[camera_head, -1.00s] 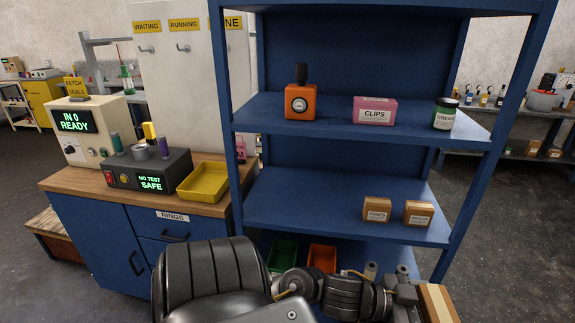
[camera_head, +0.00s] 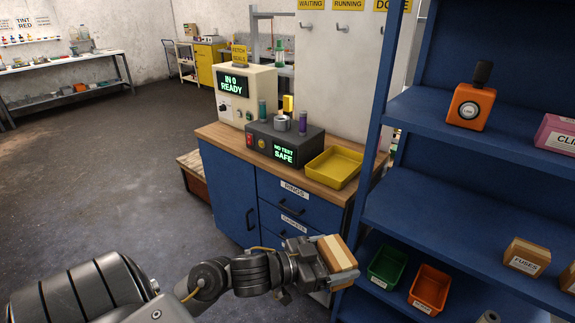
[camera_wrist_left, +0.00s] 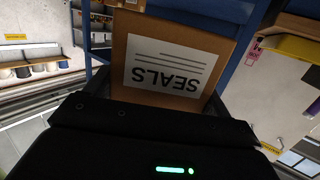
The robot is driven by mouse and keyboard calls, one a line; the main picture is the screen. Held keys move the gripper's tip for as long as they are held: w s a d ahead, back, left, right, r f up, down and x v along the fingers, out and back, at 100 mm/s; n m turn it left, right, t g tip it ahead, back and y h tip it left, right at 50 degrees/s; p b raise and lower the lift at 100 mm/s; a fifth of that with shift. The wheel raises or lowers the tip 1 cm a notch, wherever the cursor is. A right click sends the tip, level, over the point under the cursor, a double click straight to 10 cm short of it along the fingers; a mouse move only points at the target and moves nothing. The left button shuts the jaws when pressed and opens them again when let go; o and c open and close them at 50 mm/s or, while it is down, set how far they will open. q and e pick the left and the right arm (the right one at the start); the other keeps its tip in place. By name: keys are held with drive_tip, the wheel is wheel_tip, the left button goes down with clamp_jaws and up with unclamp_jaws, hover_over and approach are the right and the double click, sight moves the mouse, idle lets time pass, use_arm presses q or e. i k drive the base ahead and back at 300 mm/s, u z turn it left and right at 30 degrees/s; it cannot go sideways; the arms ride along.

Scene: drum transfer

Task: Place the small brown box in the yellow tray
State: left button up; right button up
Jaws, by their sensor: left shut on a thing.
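My left gripper (camera_head: 318,262) is shut on a small brown box (camera_head: 337,254) with a pale tape strip, held in the air in front of the cabinet and the shelf's left post. In the left wrist view the box (camera_wrist_left: 172,62) shows a white label reading SEALS, upside down; the fingertips are mostly hidden. The yellow tray (camera_head: 334,168) sits on the right end of the wooden counter (camera_head: 224,137), and its visible inside is empty. The box is lower in the picture than the tray and apart from it. My right gripper is not in view.
A dark tester box (camera_head: 262,146) and a cream machine (camera_head: 246,93) stand left of the tray. The blue shelf unit (camera_head: 378,120) rises close on the right, holding a FUSES box (camera_head: 526,257), a green bin (camera_head: 387,267) and an orange bin (camera_head: 431,288). Floor at left is clear.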

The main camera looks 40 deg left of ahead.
sight(337, 166)
drive_tip(key=u, duration=0.05)
drive_tip(key=i, duration=1)
